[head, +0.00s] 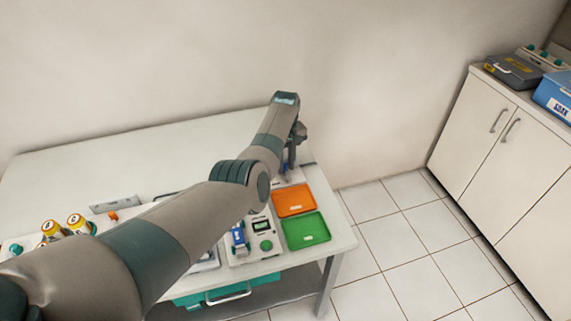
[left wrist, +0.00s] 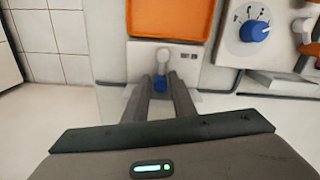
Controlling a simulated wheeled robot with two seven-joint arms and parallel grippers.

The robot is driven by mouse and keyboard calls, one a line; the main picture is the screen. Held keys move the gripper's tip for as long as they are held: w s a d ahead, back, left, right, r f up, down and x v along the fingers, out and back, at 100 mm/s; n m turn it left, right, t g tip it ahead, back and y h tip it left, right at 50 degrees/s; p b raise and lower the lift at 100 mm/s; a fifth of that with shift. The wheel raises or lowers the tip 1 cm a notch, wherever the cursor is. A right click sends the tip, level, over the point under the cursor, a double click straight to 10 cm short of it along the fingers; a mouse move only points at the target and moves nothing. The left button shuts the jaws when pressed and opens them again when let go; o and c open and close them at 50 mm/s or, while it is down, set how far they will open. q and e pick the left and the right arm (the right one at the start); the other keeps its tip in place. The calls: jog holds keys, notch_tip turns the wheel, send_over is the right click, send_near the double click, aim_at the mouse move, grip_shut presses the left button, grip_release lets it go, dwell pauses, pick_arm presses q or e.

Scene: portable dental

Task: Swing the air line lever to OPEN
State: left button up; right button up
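The air line lever (left wrist: 163,62) is a pale grey arm with a blue end (left wrist: 161,84), on a small light plate with dark lettering too small to read. In the left wrist view, the blue end points toward my gripper. My left gripper (left wrist: 161,80) has its two dark fingers apart, one on each side of the blue end, with a narrow gap seeming to show. In the head view my left gripper (head: 288,168) reaches down at the table's far right corner, and a bit of blue shows below it. My right gripper is not in view.
An orange tray (head: 294,201) and a green tray (head: 306,231) lie beside the lever plate. A unit with a blue dial (left wrist: 254,31) stands nearby. Yellow-capped bottles (head: 76,222) stand at the left. White cabinets (head: 486,134) are at right, with open floor between.

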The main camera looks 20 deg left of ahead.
pick_arm(q)
grip_shut()
jog(key=shift+w+d+m, duration=0.1)
jog(key=shift+m, duration=0.3)
jog(key=m, duration=0.2)
jog(key=d+m, duration=0.1)
jog(key=m, duration=0.1)
jog(key=shift+w+d+r+p, duration=0.1)
jog(key=shift+w+d+p, duration=0.1)
jog(key=shift+p, duration=0.2)
jog(key=shift+d+m+p, duration=0.2)
jog(key=shift+d+m, duration=0.05)
jog(key=shift+m, duration=0.7)
jog(key=shift+d+m+p, duration=0.15)
jog(key=shift+d+m, duration=0.1)
jog(key=shift+m, duration=0.7)
